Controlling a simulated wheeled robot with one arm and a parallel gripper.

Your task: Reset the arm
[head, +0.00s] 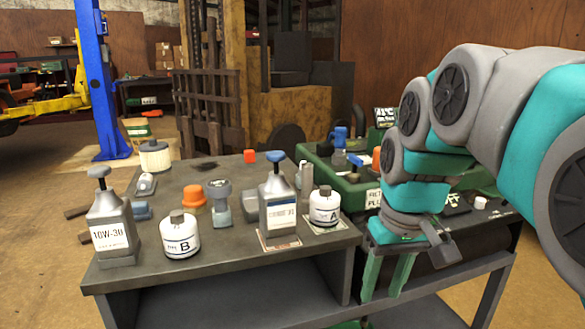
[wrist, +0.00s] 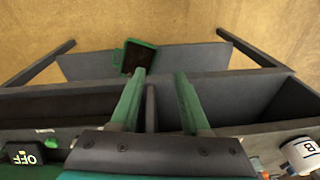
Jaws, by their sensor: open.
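My gripper (head: 385,294) hangs at the right of the head view, fingers pointing down, by the front edge of the workbench (head: 230,262). Its two green fingers are apart with nothing between them. In the wrist view my gripper (wrist: 160,74) shows the same open fingers, over the bench's front and lower shelf. My teal and grey arm is bent and reaches in from the right, hiding part of the green tray (head: 352,188).
On the bench stand a 10-30 oil can (head: 110,232), bottle B (head: 180,237), another can (head: 279,205), bottle A (head: 325,207) and an orange cap (head: 194,198). Open floor lies left of the bench.

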